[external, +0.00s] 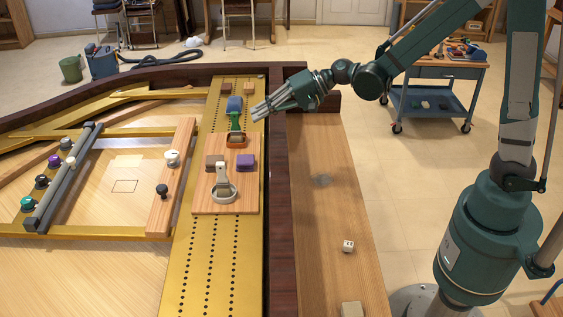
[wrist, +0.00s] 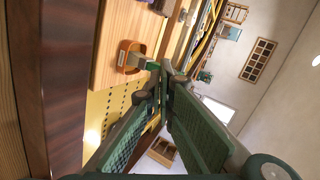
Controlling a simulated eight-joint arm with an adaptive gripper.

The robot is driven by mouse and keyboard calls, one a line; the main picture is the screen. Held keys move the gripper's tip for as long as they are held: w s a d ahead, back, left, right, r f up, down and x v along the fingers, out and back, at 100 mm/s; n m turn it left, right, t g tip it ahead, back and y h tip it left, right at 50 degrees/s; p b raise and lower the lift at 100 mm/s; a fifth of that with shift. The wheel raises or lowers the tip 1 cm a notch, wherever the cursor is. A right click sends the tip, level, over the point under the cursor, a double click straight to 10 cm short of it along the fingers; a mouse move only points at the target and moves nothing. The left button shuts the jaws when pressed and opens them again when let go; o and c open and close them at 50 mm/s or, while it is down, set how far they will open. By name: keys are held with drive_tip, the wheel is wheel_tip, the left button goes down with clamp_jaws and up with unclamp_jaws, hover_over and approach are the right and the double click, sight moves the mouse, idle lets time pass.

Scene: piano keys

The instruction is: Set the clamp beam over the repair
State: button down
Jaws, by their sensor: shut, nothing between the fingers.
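A long dark grey beam (external: 72,172), which looks like the clamp beam, lies at the left over the soundboard. Several knobs, green, black, purple and white, stand along its left side. To its right, a pale patch (external: 127,161) and a small square outline (external: 124,186), which look like the repair, lie uncovered on the wood. My gripper (external: 257,113) is shut and empty, up and to the right of the beam, near a blue-and-green handled tool in an orange holder (external: 236,140). The holder also shows in the wrist view (wrist: 130,62), close to my fingertips (wrist: 165,75).
A wooden board (external: 205,203) on the gold plate carries brown and purple blocks and a metal ring-shaped piece (external: 223,188). A wooden rail (external: 172,205) with white and black knobs borders the patch. A white die (external: 348,246) lies on the right-hand wooden ledge, which is mostly clear.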

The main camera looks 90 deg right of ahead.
sight(205, 125)
drive_tip(key=d+f+m, duration=0.1)
drive_tip(key=d, duration=0.3)
drive_tip(key=w+d+f+m+t, duration=0.1)
drive_tip(key=d, duration=0.3)
drive_tip(key=d+f+m+h, duration=0.1)
drive_tip(key=d+f, duration=0.1)
drive_tip(key=d, duration=0.2)
drive_tip(key=shift+w+t, duration=0.25)
drive_tip(key=shift+t, duration=0.05)
drive_tip(key=shift+d+f+m, duration=0.25)
drive_tip(key=shift+d+m, duration=0.15)
drive_tip(key=shift+d, duration=0.2)
drive_tip(key=b+x, duration=0.1)
drive_tip(key=x, duration=0.5)
drive_tip(key=b+x, duration=0.1)
drive_tip(key=x, duration=0.6)
drive_tip(key=b+x, duration=0.1)
drive_tip(key=x, duration=0.6)
drive_tip(key=shift+d+r, duration=0.1)
drive_tip(key=shift+d, duration=0.1)
drive_tip(key=shift+w, duration=0.15)
drive_tip(key=w, duration=1.9)
drive_tip(key=shift+s, duration=0.15)
